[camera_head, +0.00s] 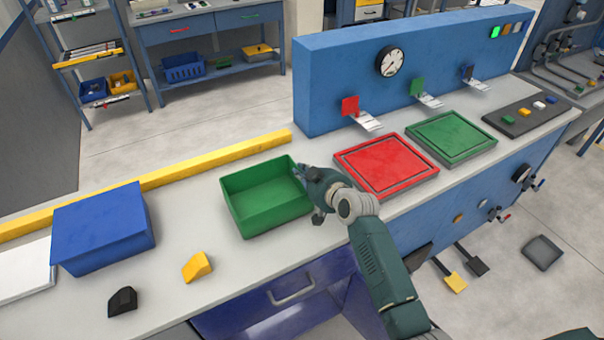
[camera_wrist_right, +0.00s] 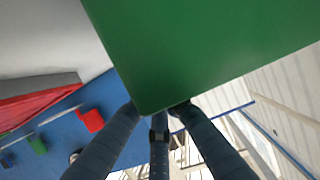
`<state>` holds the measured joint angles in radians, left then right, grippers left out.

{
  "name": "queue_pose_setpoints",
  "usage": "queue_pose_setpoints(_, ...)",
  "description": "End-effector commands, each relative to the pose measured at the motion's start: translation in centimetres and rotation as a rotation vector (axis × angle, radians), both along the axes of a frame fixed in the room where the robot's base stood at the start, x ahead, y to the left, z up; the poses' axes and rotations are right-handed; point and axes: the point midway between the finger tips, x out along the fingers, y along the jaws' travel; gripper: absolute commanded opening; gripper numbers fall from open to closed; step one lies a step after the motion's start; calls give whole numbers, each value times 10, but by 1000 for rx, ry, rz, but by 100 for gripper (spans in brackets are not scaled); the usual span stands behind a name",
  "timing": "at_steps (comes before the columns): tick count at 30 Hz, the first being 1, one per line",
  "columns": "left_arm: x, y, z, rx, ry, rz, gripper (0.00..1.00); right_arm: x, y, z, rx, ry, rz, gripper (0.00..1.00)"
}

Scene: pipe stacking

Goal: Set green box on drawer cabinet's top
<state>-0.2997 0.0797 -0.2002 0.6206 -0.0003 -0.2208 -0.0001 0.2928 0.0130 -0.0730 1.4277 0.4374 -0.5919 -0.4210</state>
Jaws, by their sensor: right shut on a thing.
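The green box (camera_head: 258,210) is an open, empty tray at the middle of the grey worktop (camera_head: 215,270), in the head view. A blue drawer front (camera_head: 285,310) with a grey handle is below it. My right gripper (camera_head: 303,178) is at the box's right wall and shut on it. In the right wrist view the green box (camera_wrist_right: 200,50) fills the upper middle, and the fingers of my right gripper (camera_wrist_right: 162,108) meet its lower edge. I cannot tell whether the box's underside touches the worktop. My left gripper is not in view.
A blue box (camera_head: 105,230), a yellow block (camera_head: 197,267) and a black block (camera_head: 122,301) are to the left. A red tray (camera_head: 385,168) and a green tray (camera_head: 450,138) are to the right, before a blue panel (camera_head: 340,75). A yellow rail (camera_head: 210,160) runs along the back edge.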

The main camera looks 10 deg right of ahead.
Motion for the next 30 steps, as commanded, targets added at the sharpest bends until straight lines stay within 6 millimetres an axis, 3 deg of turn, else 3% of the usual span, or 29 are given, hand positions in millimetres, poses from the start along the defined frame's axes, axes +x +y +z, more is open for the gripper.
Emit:
queue_pose_setpoints(14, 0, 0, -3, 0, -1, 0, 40, 1, 0, -11, 2, -5, -2, 0)
queue_pose_setpoints(15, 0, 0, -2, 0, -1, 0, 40, 0, 0, -12, 0, -2, -1, 14)
queue_pose_setpoints(17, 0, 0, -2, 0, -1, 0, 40, 0, -1, -12, 0, -2, -1, 26)
queue_pose_setpoints(30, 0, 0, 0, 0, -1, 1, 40, -6, -3, -7, 0, -1, -2, 27)
